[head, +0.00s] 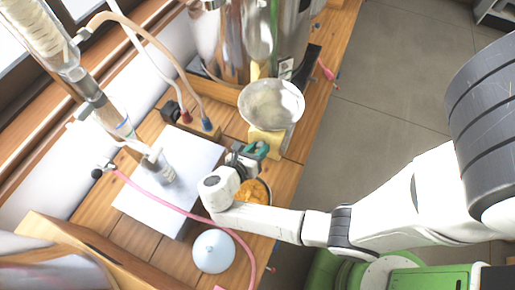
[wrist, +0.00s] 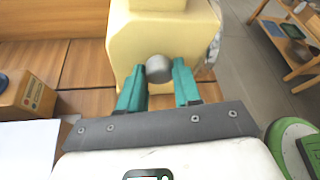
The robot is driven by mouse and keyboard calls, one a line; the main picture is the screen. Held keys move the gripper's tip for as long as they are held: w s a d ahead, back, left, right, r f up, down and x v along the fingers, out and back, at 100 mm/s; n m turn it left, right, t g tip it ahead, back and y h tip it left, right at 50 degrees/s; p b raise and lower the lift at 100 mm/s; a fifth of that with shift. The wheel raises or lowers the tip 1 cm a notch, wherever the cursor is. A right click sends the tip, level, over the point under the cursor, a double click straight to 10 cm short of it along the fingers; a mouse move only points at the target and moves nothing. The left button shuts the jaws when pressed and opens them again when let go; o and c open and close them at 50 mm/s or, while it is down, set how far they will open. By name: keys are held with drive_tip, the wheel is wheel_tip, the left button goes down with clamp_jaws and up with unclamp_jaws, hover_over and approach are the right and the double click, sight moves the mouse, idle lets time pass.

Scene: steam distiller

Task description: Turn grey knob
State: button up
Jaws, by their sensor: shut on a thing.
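The grey knob (wrist: 159,69) is a small round knob on the front of a pale yellow block (wrist: 165,35) in the wrist view. My gripper (wrist: 160,80) has its two teal fingers on either side of the knob and is shut on it. In the head view my gripper (head: 255,150) is at the front of the yellow block (head: 266,141), beneath a shiny metal bowl (head: 272,100). The knob cannot be made out in the head view, where my gripper and wrist cover that spot.
A white board (head: 175,178) lies left of my wrist, crossed by a pink hose (head: 165,194). A pale blue round vessel (head: 213,251) and an orange round thing (head: 253,192) are near my forearm. A large metal vessel (head: 220,40) stands behind. Grey floor lies to the right.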

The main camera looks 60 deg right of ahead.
drive_tip(key=shift+s+f+m+t+b, duration=0.15)
drive_tip(key=shift+m+t+b, duration=0.65)
drive_tip(key=shift+m+t, duration=0.85)
drive_tip(key=shift+s+r+m+t+b, duration=0.15)
drive_tip(key=shift+m+t+b, duration=0.8)
drive_tip(key=shift+m, duration=1.2)
drive_tip(key=shift+f+t, duration=0.1)
drive_tip(key=shift+t, duration=0.3)
drive_tip(key=o, duration=1)
drive_tip(key=shift+o, duration=0.2)
drive_tip(key=shift+a, duration=0.1)
drive_tip(key=b+v, duration=0.1)
drive_tip(key=v, duration=0.9)
drive_tip(key=shift+a, duration=0.35)
drive_tip(key=shift+s, duration=0.1)
